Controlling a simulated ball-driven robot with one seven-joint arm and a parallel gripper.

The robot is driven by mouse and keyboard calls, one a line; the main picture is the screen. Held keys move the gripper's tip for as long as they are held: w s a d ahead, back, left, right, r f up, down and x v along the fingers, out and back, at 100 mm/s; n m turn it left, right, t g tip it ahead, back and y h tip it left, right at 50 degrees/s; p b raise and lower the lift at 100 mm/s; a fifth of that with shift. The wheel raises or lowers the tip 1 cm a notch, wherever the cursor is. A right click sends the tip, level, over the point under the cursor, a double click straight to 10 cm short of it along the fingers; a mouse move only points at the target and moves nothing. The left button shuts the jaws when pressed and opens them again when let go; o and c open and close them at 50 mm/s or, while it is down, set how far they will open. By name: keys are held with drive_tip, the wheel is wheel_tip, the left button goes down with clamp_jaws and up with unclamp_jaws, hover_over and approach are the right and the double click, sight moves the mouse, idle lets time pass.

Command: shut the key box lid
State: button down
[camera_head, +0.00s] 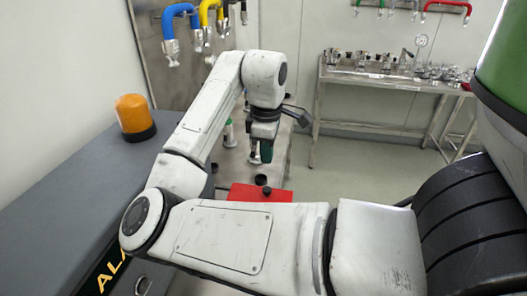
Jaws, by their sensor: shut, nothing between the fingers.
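A red box (245,192), which I take to be the key box, sits on the metal bench in the middle of the view. My forearm hides its near part. I cannot tell whether its lid is up or down. A small black knob-like piece (267,190) shows at its right side. My gripper (266,158) points down, above and beyond the red box in the picture. Its fingers are shut and empty, and I see no contact with the box.
An orange beacon (135,115) stands on the grey cabinet (75,175) at left. Bottles and small black caps stand on the bench around my gripper. Coloured hoses (172,30) hang at the back wall. The floor at right is clear.

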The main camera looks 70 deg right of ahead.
approach(267, 190)
wheel_tip(267, 190, down, 5)
drive_tip(key=shift+f, duration=0.15)
drive_tip(key=shift+d+f, duration=0.15)
drive_tip(key=shift+f, duration=0.7)
drive_tip(key=shift+f, duration=0.1)
